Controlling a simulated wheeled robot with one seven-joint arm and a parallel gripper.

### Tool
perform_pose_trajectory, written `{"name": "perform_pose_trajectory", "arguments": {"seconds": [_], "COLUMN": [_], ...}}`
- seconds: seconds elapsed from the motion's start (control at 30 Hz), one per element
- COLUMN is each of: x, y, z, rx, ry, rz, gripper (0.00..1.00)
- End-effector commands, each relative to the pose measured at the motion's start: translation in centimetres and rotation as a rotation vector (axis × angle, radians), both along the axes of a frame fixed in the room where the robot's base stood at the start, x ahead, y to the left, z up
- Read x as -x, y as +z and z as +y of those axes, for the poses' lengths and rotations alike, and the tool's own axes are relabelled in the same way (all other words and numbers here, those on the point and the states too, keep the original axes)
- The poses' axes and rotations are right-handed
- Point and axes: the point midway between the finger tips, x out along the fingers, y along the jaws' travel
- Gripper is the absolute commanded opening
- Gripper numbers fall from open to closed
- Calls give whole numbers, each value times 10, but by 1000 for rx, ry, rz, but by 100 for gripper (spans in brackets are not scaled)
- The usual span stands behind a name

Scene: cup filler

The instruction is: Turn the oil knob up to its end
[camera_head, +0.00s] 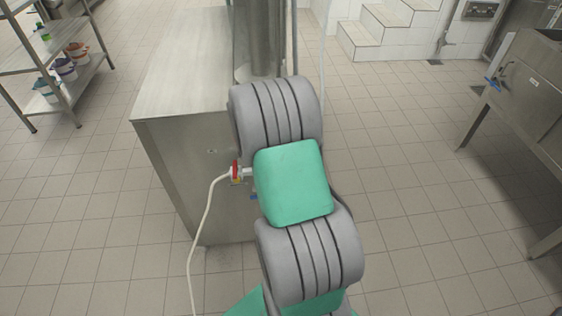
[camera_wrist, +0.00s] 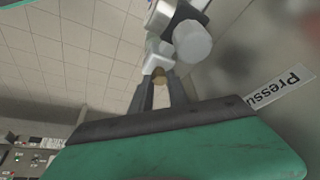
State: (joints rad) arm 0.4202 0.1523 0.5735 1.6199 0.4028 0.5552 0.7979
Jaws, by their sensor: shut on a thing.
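In the wrist view my gripper (camera_wrist: 160,80) points up the picture, with its two dark fingers shut on a small pale knob (camera_wrist: 156,63) with a tan part between the tips. No marking on this knob can be read, so I cannot tell its setting. A larger round white knob (camera_wrist: 192,41) with a black and white body stands just beyond, to the right. In the head view my arm hides the gripper and the knob it grips, in front of the steel machine (camera_head: 178,90).
A label reading "Pressu" (camera_wrist: 282,87) is on the machine's face at the right. A red-handled valve (camera_head: 236,171) with a white hose (camera_head: 191,240) is left of my arm.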

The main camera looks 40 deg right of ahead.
Motion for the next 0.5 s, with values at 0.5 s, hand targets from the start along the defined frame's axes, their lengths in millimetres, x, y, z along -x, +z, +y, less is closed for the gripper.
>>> {"name": "perform_pose_trajectory", "arguments": {"seconds": [0.5], "x": [-3], "y": [-1], "z": [0], "rx": [0], "ry": [-288], "rz": [-2], "gripper": [0]}}
